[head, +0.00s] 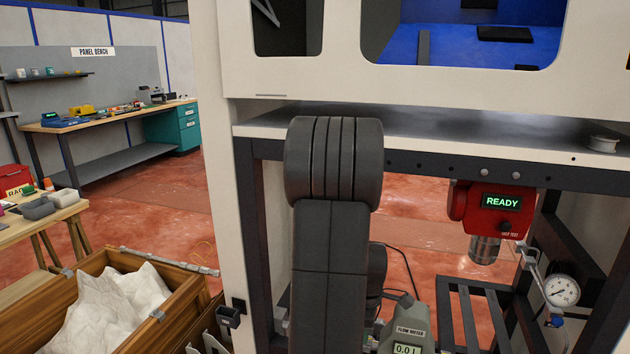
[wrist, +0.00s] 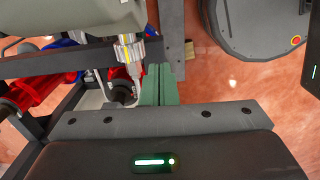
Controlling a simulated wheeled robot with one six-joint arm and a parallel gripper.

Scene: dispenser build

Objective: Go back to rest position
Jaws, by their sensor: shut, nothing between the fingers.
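My gripper (wrist: 158,72) shows in the wrist view as two green fingers pressed together, with nothing between them. A metal fitting (wrist: 128,50) under a grey-green body is close to the left of the fingertips; I cannot tell whether they touch. In the head view my dark arm stands upright in front of the dispenser frame (head: 225,200), and my gripper is hidden there.
A red unit reading READY (head: 502,202), a pressure gauge (head: 562,291) and a flow meter (head: 408,330) are right of my arm. A metal shelf (head: 440,140) crosses behind it. A wooden crate (head: 185,305) with white material stands left. Open floor lies beyond.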

